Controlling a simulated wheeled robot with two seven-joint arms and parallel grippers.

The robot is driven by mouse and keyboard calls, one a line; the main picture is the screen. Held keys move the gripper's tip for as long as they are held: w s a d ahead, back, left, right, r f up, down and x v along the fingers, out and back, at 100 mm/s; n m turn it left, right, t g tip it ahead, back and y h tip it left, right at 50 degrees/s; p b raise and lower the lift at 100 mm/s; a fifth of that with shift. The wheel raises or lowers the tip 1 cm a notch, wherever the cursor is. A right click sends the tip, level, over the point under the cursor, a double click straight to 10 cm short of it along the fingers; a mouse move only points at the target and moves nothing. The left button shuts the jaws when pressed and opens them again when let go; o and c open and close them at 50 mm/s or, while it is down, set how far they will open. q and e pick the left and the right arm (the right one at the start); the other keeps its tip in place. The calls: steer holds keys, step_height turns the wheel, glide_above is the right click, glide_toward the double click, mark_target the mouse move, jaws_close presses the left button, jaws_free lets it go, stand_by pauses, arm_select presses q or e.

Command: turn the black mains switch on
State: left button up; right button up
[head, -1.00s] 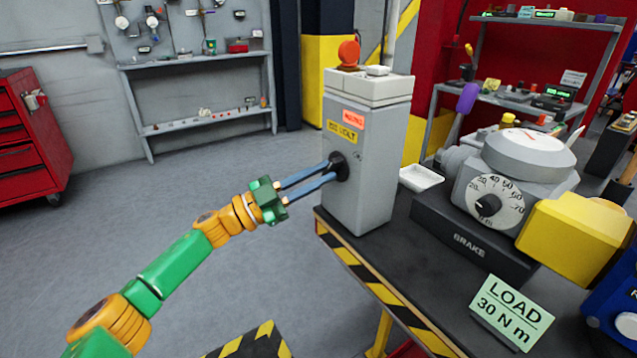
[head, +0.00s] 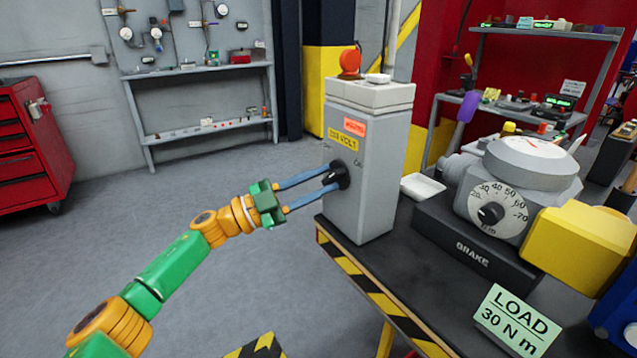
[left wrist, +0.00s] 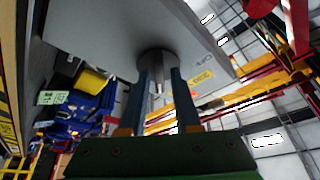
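The black mains switch (head: 341,174) is a round dark knob on the front of a grey box (head: 371,205) with a yellow voltage label. In the left wrist view its round base and narrow grip (left wrist: 157,87) show beyond my fingers. My left gripper (head: 332,178) comes from the left with its two blue fingers at the switch. In the left wrist view, the left gripper (left wrist: 160,92) has its fingers apart on either side of the grip, with some space seen between. Whether a finger touches it is unclear. My right gripper is not in view.
The box stands on a dark bench with a yellow-black striped edge (head: 375,293). Right of it are a white tray (head: 423,187), the brake unit with a dial (head: 498,205), a yellow block (head: 572,238) and a LOAD sign (head: 515,320). Floor at left is clear.

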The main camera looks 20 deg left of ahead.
arm_select(q)
steer(key=shift+o, duration=0.5)
steer(key=shift+f, duration=0.15)
steer(key=b+v, duration=0.1)
steer(key=v, duration=0.6)
steer(key=shift+b, duration=0.3)
